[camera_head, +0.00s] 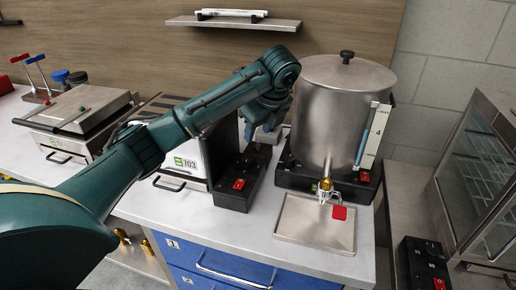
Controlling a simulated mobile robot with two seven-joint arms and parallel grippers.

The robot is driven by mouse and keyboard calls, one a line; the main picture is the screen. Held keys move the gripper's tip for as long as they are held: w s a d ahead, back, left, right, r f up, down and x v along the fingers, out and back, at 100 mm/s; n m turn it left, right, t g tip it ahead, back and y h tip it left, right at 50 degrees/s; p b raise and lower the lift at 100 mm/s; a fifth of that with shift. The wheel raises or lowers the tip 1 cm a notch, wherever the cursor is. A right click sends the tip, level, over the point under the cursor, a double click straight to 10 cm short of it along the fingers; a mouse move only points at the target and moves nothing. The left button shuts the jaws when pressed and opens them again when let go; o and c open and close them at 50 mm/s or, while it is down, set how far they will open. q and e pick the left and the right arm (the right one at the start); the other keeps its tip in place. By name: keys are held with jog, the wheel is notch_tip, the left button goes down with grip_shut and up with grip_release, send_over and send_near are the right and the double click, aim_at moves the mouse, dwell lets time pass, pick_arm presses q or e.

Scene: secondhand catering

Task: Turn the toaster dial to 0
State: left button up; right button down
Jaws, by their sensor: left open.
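The toaster appears to be the boxy machine (189,163) marked 703 in the middle of the counter, partly hidden behind my left arm. A black control box (235,196) with a red switch (239,184) stands at its right front. I cannot make out the dial or its setting; my left gripper and wrist may cover it. My left gripper (264,136) is open and points down above the rear of the black control box, between the toaster and the steel urn. I cannot tell whether it touches anything. My right gripper is not in view.
A tall steel urn (340,105) with a tap and drip tray (312,237) stands close on the right. A flat grill (82,108) sits at the left. A glass-doored cabinet (480,170) is at the far right. The counter front (190,218) is clear.

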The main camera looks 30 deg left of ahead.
aim_at(249, 159)
pick_arm(q)
jog(key=x, duration=1.2)
jog(key=shift+s+f, duration=0.2)
jog(key=shift+w+a+f, duration=0.1)
jog(key=shift+a+f, duration=0.05)
jog(key=shift+f, duration=0.15)
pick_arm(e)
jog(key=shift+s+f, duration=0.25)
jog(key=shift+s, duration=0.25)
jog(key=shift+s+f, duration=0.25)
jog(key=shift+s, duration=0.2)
pick_arm(q)
jog(key=shift+c, duration=0.2)
jog(key=c, duration=0.6)
jog(key=shift+c, duration=0.2)
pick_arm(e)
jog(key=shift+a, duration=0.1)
pick_arm(q)
jog(key=shift+n, duration=0.3)
